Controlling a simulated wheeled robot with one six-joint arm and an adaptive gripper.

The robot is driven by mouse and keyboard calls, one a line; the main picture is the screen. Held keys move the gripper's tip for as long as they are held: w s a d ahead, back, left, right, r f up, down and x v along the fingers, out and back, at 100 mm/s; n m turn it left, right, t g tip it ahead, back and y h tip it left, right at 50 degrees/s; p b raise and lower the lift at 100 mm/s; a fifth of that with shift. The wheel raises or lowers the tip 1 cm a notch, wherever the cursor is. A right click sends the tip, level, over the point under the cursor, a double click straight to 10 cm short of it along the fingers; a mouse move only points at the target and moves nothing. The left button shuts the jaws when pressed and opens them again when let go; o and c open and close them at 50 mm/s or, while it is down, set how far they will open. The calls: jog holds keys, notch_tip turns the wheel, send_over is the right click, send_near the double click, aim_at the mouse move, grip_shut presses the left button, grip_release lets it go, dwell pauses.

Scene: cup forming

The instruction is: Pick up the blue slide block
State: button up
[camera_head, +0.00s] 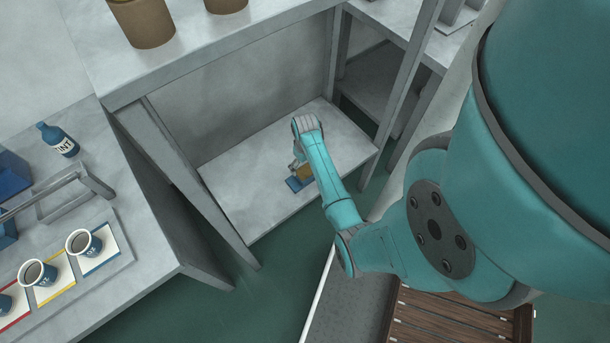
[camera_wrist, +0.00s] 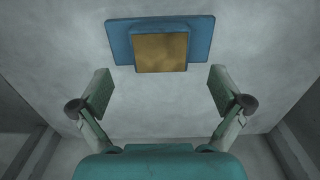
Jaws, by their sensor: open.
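The blue slide block (camera_wrist: 119,43) lies flat on a grey lower shelf (camera_head: 240,208). It is a blue plate with a tan raised block (camera_wrist: 161,52) on top. In the head view the blue slide block (camera_head: 294,184) is partly hidden by my arm. My gripper (camera_wrist: 161,92) is open and empty in the wrist view. Its two fingers are spread wide, and the block appears ahead of them, beyond the fingertips and centred between them. In the head view my gripper (camera_head: 297,164) reaches down above the shelf beside the block, with its fingers mostly hidden.
The upper shelf (camera_head: 95,50) with brown pots (camera_head: 144,22) overhangs the lower one. Shelf posts (camera_head: 397,85) stand at the sides. The left table holds a blue ink bottle (camera_head: 58,139) and cups (camera_head: 83,243) on coloured cards. The lower shelf is otherwise bare.

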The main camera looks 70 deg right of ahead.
aim_at(305, 172)
jog(key=shift+w+f, duration=0.1)
jog(key=shift+f, duration=3.1)
jog(key=c, duration=1.8)
jog(key=shift+o, duration=0.2)
jog(key=shift+d+r, duration=0.1)
jog(key=shift+d, duration=0.05)
